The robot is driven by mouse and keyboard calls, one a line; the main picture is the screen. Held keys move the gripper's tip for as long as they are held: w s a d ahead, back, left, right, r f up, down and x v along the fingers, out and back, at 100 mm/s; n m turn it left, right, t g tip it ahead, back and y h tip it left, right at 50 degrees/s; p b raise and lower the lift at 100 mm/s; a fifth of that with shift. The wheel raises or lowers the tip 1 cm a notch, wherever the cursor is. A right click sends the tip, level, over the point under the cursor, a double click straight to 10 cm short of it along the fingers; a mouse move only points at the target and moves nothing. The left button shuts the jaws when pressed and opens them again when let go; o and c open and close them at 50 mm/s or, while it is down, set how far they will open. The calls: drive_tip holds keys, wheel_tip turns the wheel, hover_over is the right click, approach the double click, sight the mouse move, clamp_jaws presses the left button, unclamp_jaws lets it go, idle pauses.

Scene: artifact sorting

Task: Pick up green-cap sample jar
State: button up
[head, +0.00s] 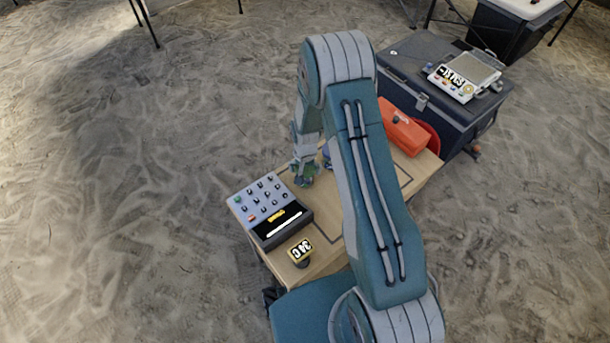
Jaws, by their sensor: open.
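My gripper (305,178) hangs low over the wooden table (324,255), pointing down, just right of the grey box. Its fingers are open but small in the picture. Green patches show at the fingertips; I cannot tell whether they are the green-cap sample jar or part of the gripper. No jar can be made out clearly. A small blue thing (326,154) sits right of the gripper, partly hidden behind my arm.
An orange case (402,128) is at the back right. A dark chest (432,78) stands beyond. My arm hides the table's middle.

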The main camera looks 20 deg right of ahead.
drive_tip(key=c, duration=0.9)
